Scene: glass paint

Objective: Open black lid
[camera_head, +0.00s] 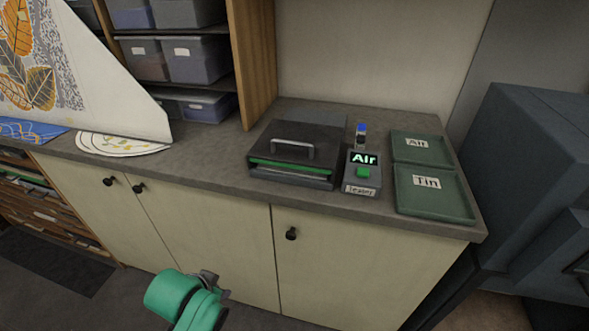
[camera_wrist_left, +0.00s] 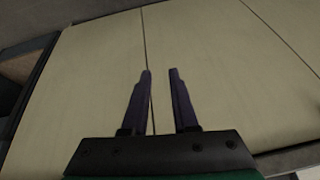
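The black lid (camera_head: 318,137) lies flat on a low dark box on the grey counter. It has a grey bar handle (camera_head: 292,142) on top, and a green strip shows along the box's front below it. My left gripper (camera_head: 212,284) is low in front of the cabinet doors, below the counter and well apart from the lid. In the left wrist view its two dark fingers (camera_wrist_left: 160,75) are parted with nothing between them. The lid is out of the left wrist view. My right gripper is not in view.
Right of the box stands a small device (camera_head: 361,182) with an "Air" display and green button, a small bottle (camera_head: 361,134) behind it. Two green trays (camera_head: 434,204) lie further right. Cabinet doors (camera_head: 215,225) fill the counter's front.

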